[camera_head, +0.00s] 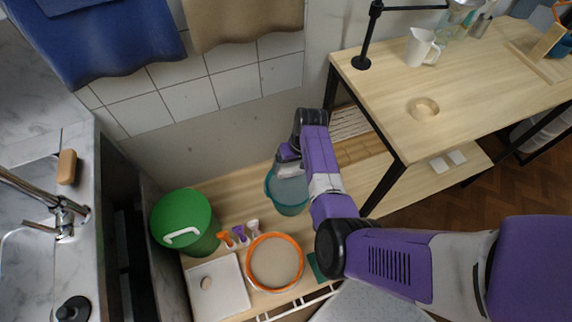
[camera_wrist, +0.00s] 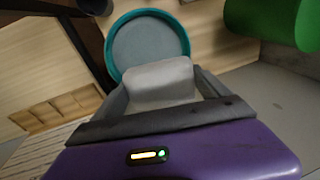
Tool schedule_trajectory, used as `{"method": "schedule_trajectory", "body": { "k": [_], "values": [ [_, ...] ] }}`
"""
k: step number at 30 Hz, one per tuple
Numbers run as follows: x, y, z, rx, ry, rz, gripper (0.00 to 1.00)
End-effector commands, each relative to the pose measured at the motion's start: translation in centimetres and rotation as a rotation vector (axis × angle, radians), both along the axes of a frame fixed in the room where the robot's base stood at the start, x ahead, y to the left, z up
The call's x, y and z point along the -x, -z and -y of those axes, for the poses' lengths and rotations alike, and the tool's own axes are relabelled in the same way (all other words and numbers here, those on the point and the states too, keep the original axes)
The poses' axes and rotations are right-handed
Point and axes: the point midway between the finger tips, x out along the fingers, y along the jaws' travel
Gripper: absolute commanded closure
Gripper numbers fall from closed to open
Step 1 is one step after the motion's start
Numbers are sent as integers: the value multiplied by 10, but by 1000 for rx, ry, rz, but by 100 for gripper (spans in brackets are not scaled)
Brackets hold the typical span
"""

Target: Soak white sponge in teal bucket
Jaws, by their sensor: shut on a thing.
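The teal bucket (camera_head: 289,203) stands on the low wooden surface, below and partly behind my arm in the head view. In the wrist view the teal bucket (camera_wrist: 116,62) shows from above as a round teal rim with a grey inside. My gripper (camera_wrist: 162,84) is shut on the white sponge (camera_wrist: 160,80), a pale grey-white block between the two fingers. The sponge overlaps the near edge of the bucket in the wrist view; its height over the rim is unclear. In the head view my gripper (camera_head: 287,157) is over the bucket, and the sponge is hard to make out.
A green lidded bin (camera_head: 186,222) stands left of the bucket. Several small bottles (camera_head: 239,235), an orange-rimmed round container (camera_head: 275,262) and a white board (camera_head: 217,287) lie in front. A wooden table (camera_head: 455,100) with a dark leg rises at right.

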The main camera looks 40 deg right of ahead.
Motion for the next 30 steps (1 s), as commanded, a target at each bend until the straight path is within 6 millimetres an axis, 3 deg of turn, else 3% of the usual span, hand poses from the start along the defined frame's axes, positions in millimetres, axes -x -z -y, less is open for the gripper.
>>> {"method": "schedule_trajectory", "body": {
  "k": [6,14,30],
  "values": [
    [11,14,-1,-3,21,6,47],
    [11,25,-1,-4,23,8,47],
    [11,72,-1,-3,22,7,47]
  ]
}}
